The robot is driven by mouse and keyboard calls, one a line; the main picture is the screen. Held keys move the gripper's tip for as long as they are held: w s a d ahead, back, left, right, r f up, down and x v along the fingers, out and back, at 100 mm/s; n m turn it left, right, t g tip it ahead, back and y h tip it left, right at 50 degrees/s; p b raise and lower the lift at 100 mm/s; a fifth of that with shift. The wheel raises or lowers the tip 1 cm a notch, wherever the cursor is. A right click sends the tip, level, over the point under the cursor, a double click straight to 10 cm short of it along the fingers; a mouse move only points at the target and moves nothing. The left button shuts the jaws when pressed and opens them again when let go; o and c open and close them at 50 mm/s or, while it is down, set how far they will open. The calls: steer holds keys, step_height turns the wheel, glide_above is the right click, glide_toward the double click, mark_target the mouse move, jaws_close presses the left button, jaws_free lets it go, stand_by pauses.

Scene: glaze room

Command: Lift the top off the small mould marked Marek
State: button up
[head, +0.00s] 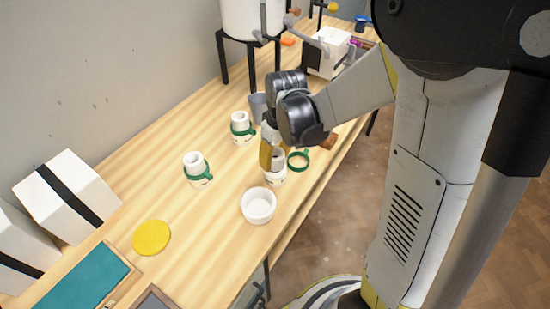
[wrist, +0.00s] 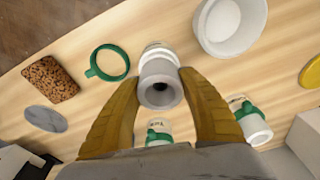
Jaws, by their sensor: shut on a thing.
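A small white mould (head: 275,179) without a green band stands on the wooden bench. My gripper (head: 271,154) points down over it, its yellow fingers shut on the mould's narrower round top (wrist: 160,84), which has a dark hole in its middle. The white lower part (wrist: 158,52) shows just beyond the top; I cannot tell whether the two are touching or apart. I cannot read its name. Two similar moulds wear green bands: one to the left (head: 196,169) and one farther back (head: 240,124). A loose green band (head: 298,160) lies beside the held mould.
A white bowl (head: 258,205) stands close in front of the held mould. A yellow disc (head: 151,238) and a teal board (head: 82,279) lie nearer. In the wrist view, a cork block (wrist: 50,79) and a grey disc (wrist: 45,118) lie at the left. Bare bench separates the yellow disc and bowl.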

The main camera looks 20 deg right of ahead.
mark_target(275, 150)
step_height(275, 150, up, 3)
steer(key=shift+r+p, duration=0.15)
steer(key=shift+p, duration=0.65)
steer(key=s+d+r+p, duration=0.3)
steer(key=d+r, duration=0.3)
steer(key=d, duration=0.5)
steer(key=shift+s+r+p, duration=0.35)
steer(key=shift+p, duration=0.1)
